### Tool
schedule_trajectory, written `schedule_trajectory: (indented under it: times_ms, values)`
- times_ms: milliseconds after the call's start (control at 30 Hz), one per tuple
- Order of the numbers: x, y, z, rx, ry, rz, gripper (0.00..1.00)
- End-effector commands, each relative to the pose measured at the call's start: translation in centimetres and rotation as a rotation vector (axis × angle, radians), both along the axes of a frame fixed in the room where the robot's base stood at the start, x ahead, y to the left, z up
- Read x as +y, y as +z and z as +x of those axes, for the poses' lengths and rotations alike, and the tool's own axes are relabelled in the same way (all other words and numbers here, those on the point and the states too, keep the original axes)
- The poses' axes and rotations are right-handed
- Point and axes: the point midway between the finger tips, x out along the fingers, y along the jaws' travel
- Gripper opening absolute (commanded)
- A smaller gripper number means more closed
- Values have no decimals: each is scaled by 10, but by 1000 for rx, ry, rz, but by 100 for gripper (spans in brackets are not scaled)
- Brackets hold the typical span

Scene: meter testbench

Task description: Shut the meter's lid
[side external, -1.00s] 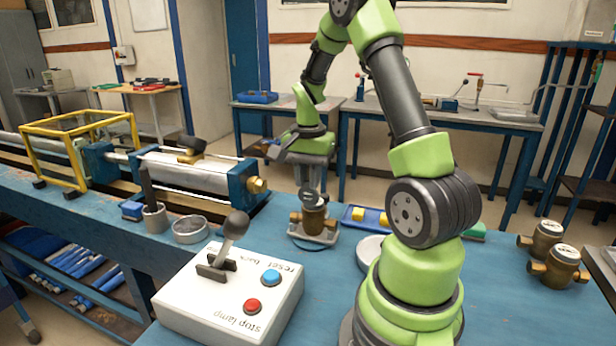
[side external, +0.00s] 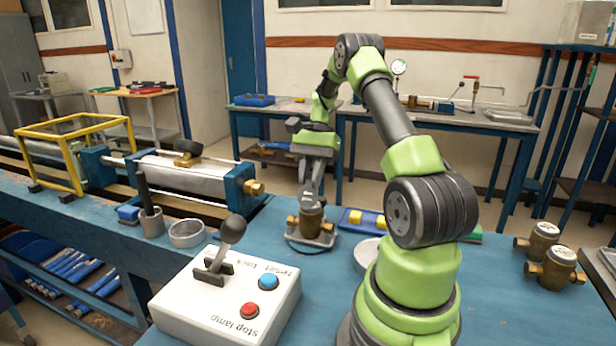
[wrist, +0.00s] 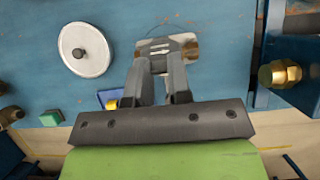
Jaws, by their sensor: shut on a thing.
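The meter (side external: 311,222) is a small brass body on a grey base plate, on the blue bench behind the control box. My gripper (side external: 312,200) points straight down at its top. Its fingers are shut on the meter's lid, which is mostly hidden by the fingertips in the side view. In the wrist view my gripper (wrist: 160,52) closes over the meter (wrist: 188,48), whose brass side shows beside the fingers. I cannot tell the lid's exact angle.
A white control box (side external: 228,298) with a lever stands in front. A grey ring dish (side external: 187,233) and a cup (side external: 152,222) are left of the meter. A blue tray (side external: 350,222) lies close on its right. Two more brass meters (side external: 557,268) stand far right.

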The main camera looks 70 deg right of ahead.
Motion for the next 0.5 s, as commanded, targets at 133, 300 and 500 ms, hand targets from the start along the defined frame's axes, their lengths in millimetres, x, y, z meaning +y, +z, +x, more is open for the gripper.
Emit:
schedule_trajectory:
  times_ms: [133,300,500]
  values:
    - [-9,-5,-1,2,0,98,0]
    - [-14,-8,-1,1,1,182,0]
    - [-17,-11,-1,3,1,245,0]
